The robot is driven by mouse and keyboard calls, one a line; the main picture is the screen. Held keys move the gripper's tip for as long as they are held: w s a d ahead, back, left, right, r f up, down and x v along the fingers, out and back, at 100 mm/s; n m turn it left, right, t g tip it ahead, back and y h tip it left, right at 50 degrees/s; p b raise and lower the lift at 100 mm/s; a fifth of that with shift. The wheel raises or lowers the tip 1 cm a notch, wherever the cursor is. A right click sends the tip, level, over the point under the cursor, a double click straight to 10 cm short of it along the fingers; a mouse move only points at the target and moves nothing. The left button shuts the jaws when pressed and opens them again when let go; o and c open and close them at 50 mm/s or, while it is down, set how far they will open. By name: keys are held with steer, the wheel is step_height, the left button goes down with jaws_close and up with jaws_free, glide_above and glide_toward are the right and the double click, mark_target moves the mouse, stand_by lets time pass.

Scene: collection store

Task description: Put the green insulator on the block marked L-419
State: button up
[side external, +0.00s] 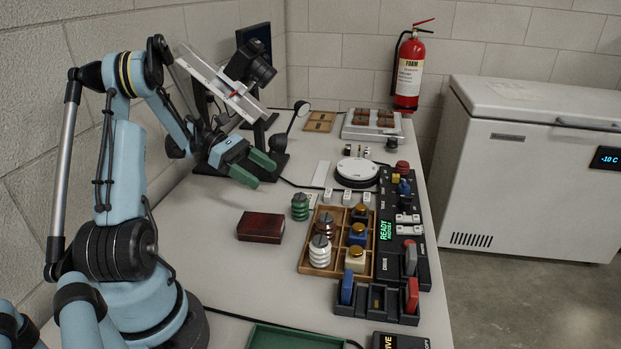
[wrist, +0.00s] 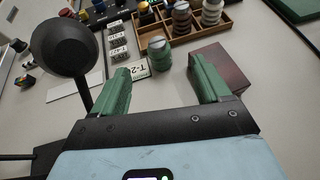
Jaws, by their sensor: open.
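The green insulator (side external: 300,207) is a ribbed piece standing on the table, left of the wooden tray. It also shows in the wrist view (wrist: 159,54), ahead of and between my fingers, beside a card lettered "T-2". Several small pale blocks with labels stand in a row behind the tray, among them a left block (side external: 327,195), a middle block (side external: 346,197) and a right block (side external: 371,198). Their markings are too small to read surely, so I cannot tell which is L-419. My gripper (side external: 258,171), with green fingers, is open and empty above the table, apart from the insulator.
A dark red box (side external: 261,227) lies close to the insulator. The wooden tray (side external: 303,262) holds brown, white and blue pieces. A black round-headed stand (wrist: 56,45) is close to my left finger. A white round device (side external: 357,170) stands behind the blocks.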

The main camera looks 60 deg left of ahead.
mark_target(300, 196)
steer(key=x, duration=0.6)
steer(key=shift+w+d+r, duration=0.1)
steer(key=shift+w+d, duration=0.05)
steer(key=shift+d, duration=0.2)
steer(key=shift+w+a+f+x, duration=0.1)
steer(key=shift+x, duration=0.8)
steer(key=shift+w+a+f+x, duration=0.1)
steer(key=shift+x, duration=0.75)
steer(key=shift+w+a+f+x, duration=0.1)
steer(key=shift+x, duration=0.8)
steer(key=shift+r, duration=0.1)
steer(key=c, duration=1.2)
steer(key=shift+s+r, duration=0.1)
